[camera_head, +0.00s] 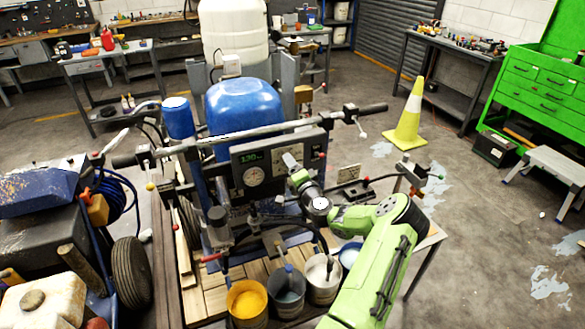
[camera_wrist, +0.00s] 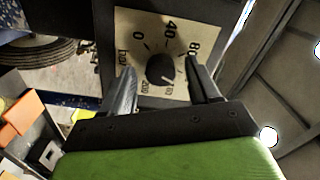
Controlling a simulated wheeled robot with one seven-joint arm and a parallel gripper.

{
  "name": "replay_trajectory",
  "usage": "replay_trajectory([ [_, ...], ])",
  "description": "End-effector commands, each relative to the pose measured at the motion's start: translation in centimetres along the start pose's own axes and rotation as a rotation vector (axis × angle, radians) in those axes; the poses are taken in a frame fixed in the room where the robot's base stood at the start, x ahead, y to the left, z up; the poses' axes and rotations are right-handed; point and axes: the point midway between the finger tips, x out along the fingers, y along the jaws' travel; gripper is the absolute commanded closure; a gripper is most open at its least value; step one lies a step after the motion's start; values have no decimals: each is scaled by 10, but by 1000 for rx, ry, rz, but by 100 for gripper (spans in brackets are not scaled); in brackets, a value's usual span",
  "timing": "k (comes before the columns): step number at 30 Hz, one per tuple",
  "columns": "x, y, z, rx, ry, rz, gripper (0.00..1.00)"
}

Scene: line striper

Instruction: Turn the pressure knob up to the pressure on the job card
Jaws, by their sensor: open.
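The pressure knob (camera_wrist: 160,68) is a round black knob on a cream dial plate (camera_wrist: 124,22) marked 0, 40, 80 and bar, with smaller upside-down-looking numbers below. Its white pointer line points to the lower right in the wrist view. My gripper (camera_wrist: 161,66) is open, one finger on each side of the knob, with gaps visible. In the head view my gripper (camera_head: 291,162) is at the right part of the dark control panel (camera_head: 308,141) and hides the knob. A lit green display (camera_head: 250,157) seems to read 130, above a round gauge (camera_head: 252,174). I cannot identify the job card.
A handlebar (camera_head: 250,131) crosses above the panel. A small printed plate (camera_head: 348,173) is right of my gripper. Paint buckets, one of them yellow (camera_head: 247,300), stand below on boards.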

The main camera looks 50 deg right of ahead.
Motion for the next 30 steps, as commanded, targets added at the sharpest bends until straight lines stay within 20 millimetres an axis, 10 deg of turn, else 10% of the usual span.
replay_trajectory([
  [7, -22, 2, 0, 0, 0, 2, 39],
  [21, -144, 3, 0, 2, 2, 3, 39],
  [30, -158, 0, 0, 0, 0, 0, 39],
])
